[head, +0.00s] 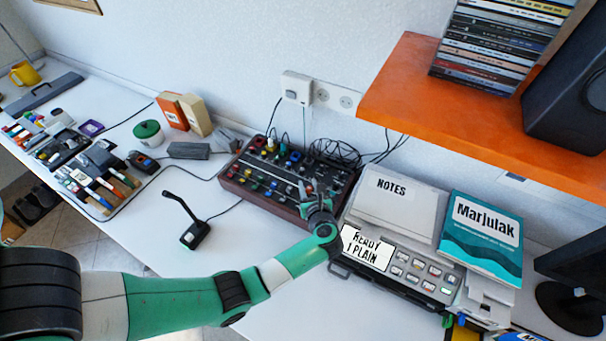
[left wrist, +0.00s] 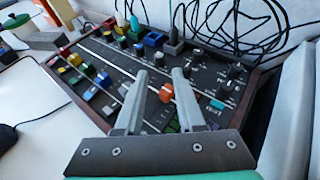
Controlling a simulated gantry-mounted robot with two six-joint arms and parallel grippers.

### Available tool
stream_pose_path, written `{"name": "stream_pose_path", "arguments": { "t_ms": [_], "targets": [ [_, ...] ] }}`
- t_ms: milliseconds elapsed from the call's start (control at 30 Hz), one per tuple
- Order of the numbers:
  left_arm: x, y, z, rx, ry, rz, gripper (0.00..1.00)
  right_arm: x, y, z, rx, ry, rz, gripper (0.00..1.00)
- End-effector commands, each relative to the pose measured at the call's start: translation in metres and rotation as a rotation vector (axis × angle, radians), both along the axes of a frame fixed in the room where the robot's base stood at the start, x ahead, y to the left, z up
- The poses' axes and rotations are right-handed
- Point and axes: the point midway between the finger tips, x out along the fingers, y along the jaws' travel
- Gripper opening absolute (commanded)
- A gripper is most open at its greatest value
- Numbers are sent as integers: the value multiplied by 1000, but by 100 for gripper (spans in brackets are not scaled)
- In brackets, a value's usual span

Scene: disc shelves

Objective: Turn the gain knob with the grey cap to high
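The mixer (head: 262,201) stands against the back wall, a dark panel with wooden sides and rows of coloured caps. It fills most of the left wrist view (left wrist: 120,68). My left gripper (head: 318,188) is over its right part. In the left wrist view the two fingers (left wrist: 162,76) are apart, and an orange cap (left wrist: 166,92) shows between them, with no visible grip on it. Several dark or greyish knobs (left wrist: 233,71) sit right of and beyond the fingers. Which one is the grey-capped gain knob, and its setting, I cannot tell. My right gripper is not in view.
Black cables (head: 340,152) loop behind the mixer. An orange shelf (head: 420,90) overhangs the right side. A desk microphone (head: 193,232) stands front left.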

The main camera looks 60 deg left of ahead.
Motion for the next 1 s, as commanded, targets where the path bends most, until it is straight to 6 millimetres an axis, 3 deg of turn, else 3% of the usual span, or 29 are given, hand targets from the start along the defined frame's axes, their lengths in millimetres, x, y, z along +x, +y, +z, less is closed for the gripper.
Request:
{"name": "stream_pose_path", "arguments": {
  "t_ms": [200, 400, 767, 900, 1000],
  "targets": [
    [12, 46, -25, -1, 2, 6, 38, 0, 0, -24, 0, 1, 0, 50],
    [20, 75, -36, -1, 1, 3, 38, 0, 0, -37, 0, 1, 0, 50],
    [22, 82, -36, -1, 2, 1, 38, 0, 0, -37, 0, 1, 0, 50],
    [22, 82, -36, -1, 2, 1, 13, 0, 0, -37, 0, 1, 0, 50],
    [22, 82, -36, -1, 2, 1, 0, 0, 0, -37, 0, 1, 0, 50]
  ]
}}
